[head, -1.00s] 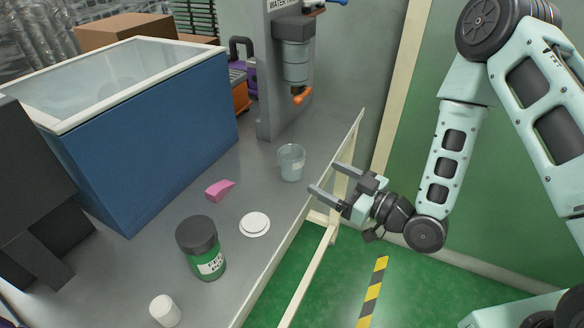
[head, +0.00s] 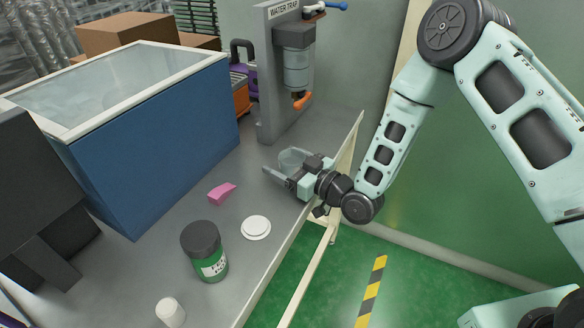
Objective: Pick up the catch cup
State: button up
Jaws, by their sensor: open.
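The catch cup is a clear, pale plastic cup (head: 291,158) standing on the grey bench top near its right edge, below the water trap. My gripper (head: 273,163) reaches in from the right, low over the bench. It is open, with its fingers pointing left at the cup. The cup appears to be between the fingers or just behind them. The near finger and gripper body hide the cup's lower part, and I cannot tell whether a finger touches it.
The water trap (head: 297,65) with an orange lever stands behind the cup. A blue tank (head: 150,145) fills the left. A pink block (head: 221,194), white disc (head: 256,228), green jar (head: 205,252) and white cap (head: 170,312) lie nearer. The bench edge runs along the right.

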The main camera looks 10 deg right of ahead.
jog(key=c, duration=1)
